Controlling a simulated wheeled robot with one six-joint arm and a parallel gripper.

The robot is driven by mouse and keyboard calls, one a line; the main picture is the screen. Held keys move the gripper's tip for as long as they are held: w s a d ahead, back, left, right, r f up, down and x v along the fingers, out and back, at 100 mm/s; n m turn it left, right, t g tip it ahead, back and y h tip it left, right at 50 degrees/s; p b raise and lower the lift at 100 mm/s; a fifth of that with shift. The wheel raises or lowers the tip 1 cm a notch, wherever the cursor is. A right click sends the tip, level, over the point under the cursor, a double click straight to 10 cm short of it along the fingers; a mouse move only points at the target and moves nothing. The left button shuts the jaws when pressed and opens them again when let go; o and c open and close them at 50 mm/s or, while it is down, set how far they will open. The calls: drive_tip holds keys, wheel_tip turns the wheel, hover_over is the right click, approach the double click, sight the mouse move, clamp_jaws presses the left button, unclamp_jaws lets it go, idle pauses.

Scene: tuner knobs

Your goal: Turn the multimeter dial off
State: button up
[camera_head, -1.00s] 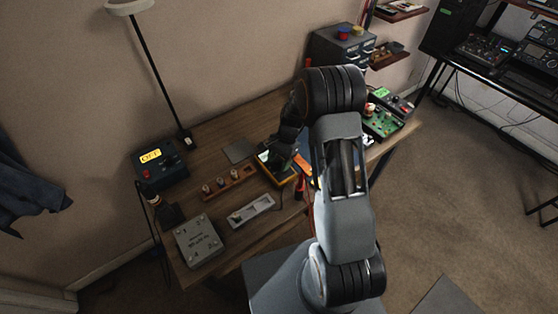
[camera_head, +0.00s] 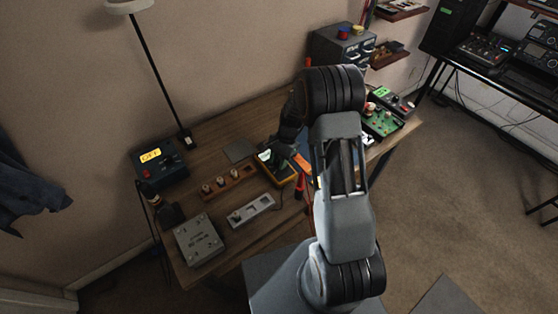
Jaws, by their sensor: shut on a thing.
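The multimeter (camera_head: 285,173) has a yellow-orange edge and a pale display (camera_head: 264,155). It lies on the wooden table, left of my arm. My gripper (camera_head: 278,155) is over the multimeter, pointing down at its face. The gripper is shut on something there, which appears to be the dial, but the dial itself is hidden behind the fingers. Red and black probe leads (camera_head: 300,184) lie at the multimeter's right front side.
A blue box with a lit yellow display (camera_head: 152,156) stands at the table's left. A green circuit board (camera_head: 381,121) and drawer cabinet (camera_head: 342,48) stand at the back right.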

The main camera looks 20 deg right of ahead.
drive_tip(key=shift+n, duration=0.4)
drive_tip(key=n+g+h+b, duration=0.1)
drive_tip(key=n, duration=0.3)
drive_tip(key=shift+w+a+n+b, duration=0.1)
drive_tip(key=shift+n+b, duration=0.25)
drive_tip(key=shift+n, duration=0.05)
drive_tip(key=n+h, duration=0.1)
drive_tip(key=n, duration=0.2)
drive_tip(key=n+g+h+b, duration=0.1)
drive_tip(key=n, duration=0.2)
drive_tip(key=shift+a+h, duration=0.1)
drive_tip(key=shift+h, duration=0.3)
drive_tip(key=n+h, duration=0.1)
drive_tip(key=n, duration=0.2)
drive_tip(key=n+h+b, duration=0.1)
drive_tip(key=n, duration=0.2)
drive_tip(key=shift+a+n+t, duration=0.1)
drive_tip(key=shift+n+t, duration=0.3)
drive_tip(key=n, duration=0.2)
drive_tip(key=n+t+h, duration=0.1)
drive_tip(key=n, duration=0.2)
drive_tip(key=shift+t+h, duration=0.3)
drive_tip(key=shift+n, duration=0.4)
drive_tip(key=o, duration=0.9)
drive_tip(key=shift+r, duration=0.1)
